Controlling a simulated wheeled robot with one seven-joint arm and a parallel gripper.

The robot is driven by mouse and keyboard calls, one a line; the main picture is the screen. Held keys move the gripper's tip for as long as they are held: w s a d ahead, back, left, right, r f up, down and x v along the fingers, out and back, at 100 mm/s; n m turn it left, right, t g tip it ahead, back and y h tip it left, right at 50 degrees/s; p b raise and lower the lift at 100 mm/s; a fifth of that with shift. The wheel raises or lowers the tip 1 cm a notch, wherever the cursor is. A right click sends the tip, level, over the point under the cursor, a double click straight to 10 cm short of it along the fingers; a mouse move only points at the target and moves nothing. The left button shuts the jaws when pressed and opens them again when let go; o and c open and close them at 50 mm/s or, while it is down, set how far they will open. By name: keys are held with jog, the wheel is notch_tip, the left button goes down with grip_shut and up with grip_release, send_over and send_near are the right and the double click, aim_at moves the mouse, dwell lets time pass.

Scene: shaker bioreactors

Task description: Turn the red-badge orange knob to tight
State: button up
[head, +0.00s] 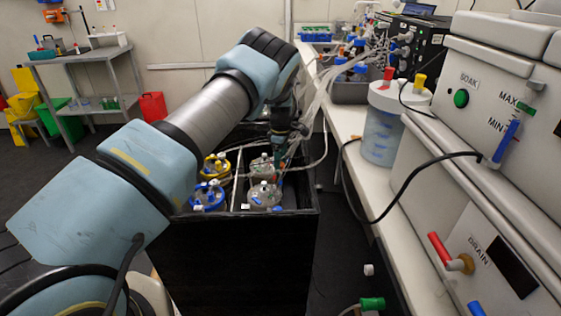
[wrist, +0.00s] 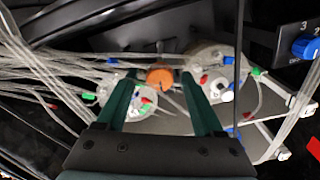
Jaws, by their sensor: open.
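The orange knob (wrist: 160,76) shows in the upper middle of the wrist view, next to a clear vessel lid with small coloured fittings. My gripper (wrist: 159,79) is open, its two green fingers pointing toward the knob, one on each side in the picture. I cannot tell whether they touch it or how far off it is. Small red pieces show near the knob, but I cannot tell which is its badge. In the head view my gripper (head: 281,146) is over the back right of the black box (head: 245,255), and the knob is hidden or too small to tell.
Vessels with a yellow ring (head: 215,166) and a blue ring (head: 207,196) stand in the box. Many clear tubes (wrist: 45,75) crowd the wrist view's left. A blue knob (wrist: 304,46) is at its upper right. A long white bench (head: 345,150) runs along the right.

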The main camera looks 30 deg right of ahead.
grip_shut()
dwell(0.5)
